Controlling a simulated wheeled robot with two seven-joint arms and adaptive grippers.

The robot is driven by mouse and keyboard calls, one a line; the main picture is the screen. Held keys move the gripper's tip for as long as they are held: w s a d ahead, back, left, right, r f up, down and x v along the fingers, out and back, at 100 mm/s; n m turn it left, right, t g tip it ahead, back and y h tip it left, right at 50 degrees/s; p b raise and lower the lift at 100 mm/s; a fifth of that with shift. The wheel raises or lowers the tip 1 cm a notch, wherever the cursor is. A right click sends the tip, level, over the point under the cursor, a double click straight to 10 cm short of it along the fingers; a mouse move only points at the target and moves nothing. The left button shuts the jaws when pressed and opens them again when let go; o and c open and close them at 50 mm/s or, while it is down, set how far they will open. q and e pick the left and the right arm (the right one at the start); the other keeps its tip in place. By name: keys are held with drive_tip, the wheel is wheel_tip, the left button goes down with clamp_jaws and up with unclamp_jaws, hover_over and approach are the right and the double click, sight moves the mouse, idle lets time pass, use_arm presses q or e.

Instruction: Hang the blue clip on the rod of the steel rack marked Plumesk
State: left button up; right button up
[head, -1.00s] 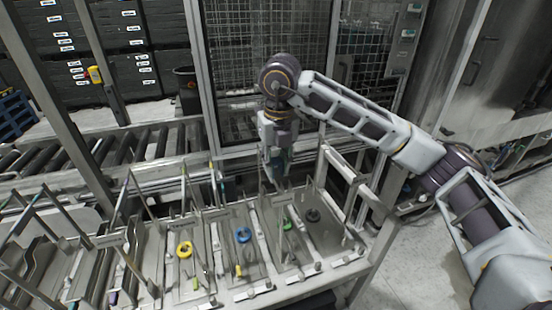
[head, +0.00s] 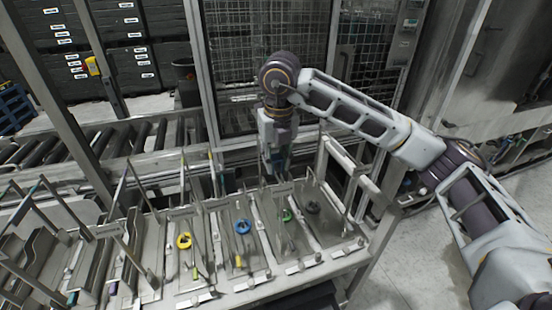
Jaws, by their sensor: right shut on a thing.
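My right gripper (head: 276,162) points down over the back edge of a steel bench (head: 270,290), behind the green and black rings. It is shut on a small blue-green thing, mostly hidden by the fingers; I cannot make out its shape. On the bench stand steel racks with upright rods and small label plates, too small to read, so I cannot tell which is Plumesk. My left gripper is out of view.
A yellow ring (head: 184,240), a green ring (head: 287,215) and a black ring (head: 312,208) lie in neighbouring bays. Upright rods and a frame (head: 345,160) at the right end surround the gripper. A roller conveyor (head: 140,145) and mesh guard (head: 250,60) stand behind.

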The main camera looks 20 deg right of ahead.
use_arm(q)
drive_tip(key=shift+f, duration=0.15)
use_arm(e)
drive_tip(key=shift+f, duration=0.15)
